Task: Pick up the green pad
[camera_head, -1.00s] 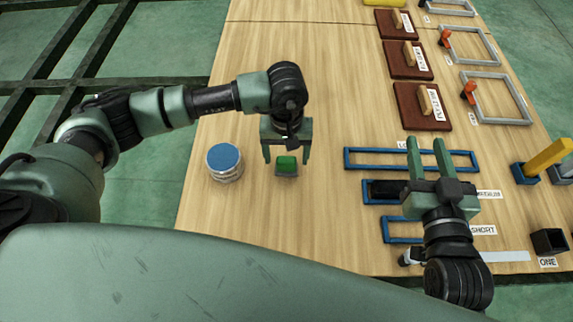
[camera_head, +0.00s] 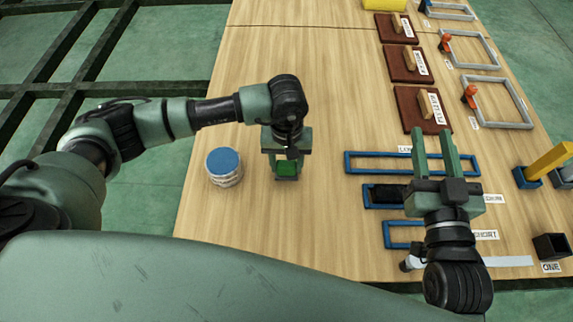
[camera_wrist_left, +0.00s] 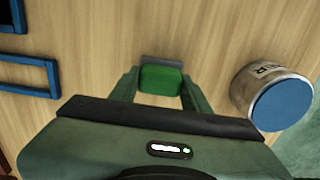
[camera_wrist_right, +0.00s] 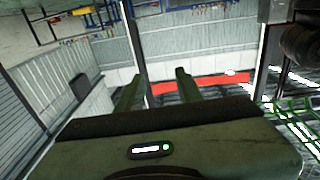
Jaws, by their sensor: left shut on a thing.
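The green pad (camera_head: 287,168) is a small block with a green top and a grey part on its far side. It is on the wooden table, right of the blue-topped can. My left gripper (camera_head: 287,172) points down with its fingers closed on the pad's two sides. The left wrist view shows the green pad (camera_wrist_left: 161,80) between the fingertips (camera_wrist_left: 160,88). I cannot tell whether the pad is clear of the table. My right gripper (camera_head: 432,142) is open and empty above the table's right part; the right wrist view shows its fingers (camera_wrist_right: 155,85) apart.
A can with a blue lid (camera_head: 224,165) stands close left of the left gripper. Blue frames (camera_head: 412,153) lie at the right, under and beside my right gripper. Brown boards with wooden handles (camera_head: 409,65) lie farther back. The table's middle is clear.

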